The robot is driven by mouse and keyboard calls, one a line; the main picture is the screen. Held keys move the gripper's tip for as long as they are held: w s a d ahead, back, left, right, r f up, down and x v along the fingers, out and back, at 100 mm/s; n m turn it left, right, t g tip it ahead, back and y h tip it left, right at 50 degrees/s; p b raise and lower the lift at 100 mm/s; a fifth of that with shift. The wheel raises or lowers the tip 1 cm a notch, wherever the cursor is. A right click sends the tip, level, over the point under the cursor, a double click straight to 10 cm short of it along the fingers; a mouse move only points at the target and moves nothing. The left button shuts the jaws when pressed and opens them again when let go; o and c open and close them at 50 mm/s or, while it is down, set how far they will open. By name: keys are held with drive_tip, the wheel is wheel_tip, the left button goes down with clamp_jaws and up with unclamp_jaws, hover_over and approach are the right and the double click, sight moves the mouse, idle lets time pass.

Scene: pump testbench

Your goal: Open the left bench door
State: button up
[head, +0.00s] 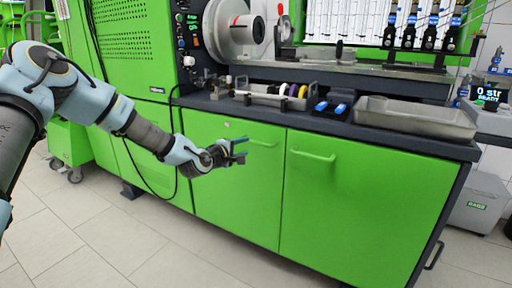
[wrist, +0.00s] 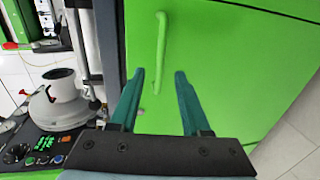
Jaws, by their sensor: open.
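The left bench door (head: 235,194) is a flat green panel and looks shut. Its green bar handle (head: 264,144) runs near its top edge, partly hidden by my gripper. My gripper (head: 241,150) is open and empty in front of this door, close to the left end of the handle. In the wrist view, the handle (wrist: 161,40) runs away from between the teal fingertips of my gripper (wrist: 160,73) on the green door (wrist: 228,62). Its near end lies between the fingers in the picture. I cannot tell whether the fingers reach its depth.
The right bench door (head: 360,200) has its own handle (head: 313,156) and looks shut. The dark worktop (head: 300,124) above carries a metal tray (head: 415,115) and small parts. A black cable hangs left of the doors. The tiled floor (head: 200,250) in front is clear.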

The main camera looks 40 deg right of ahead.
sight(255, 143)
drive_tip(key=x, duration=0.9)
drive_tip(key=shift+d, duration=0.1)
clamp_jaws()
drive_tip(key=shift+f, duration=0.1)
idle(1.1)
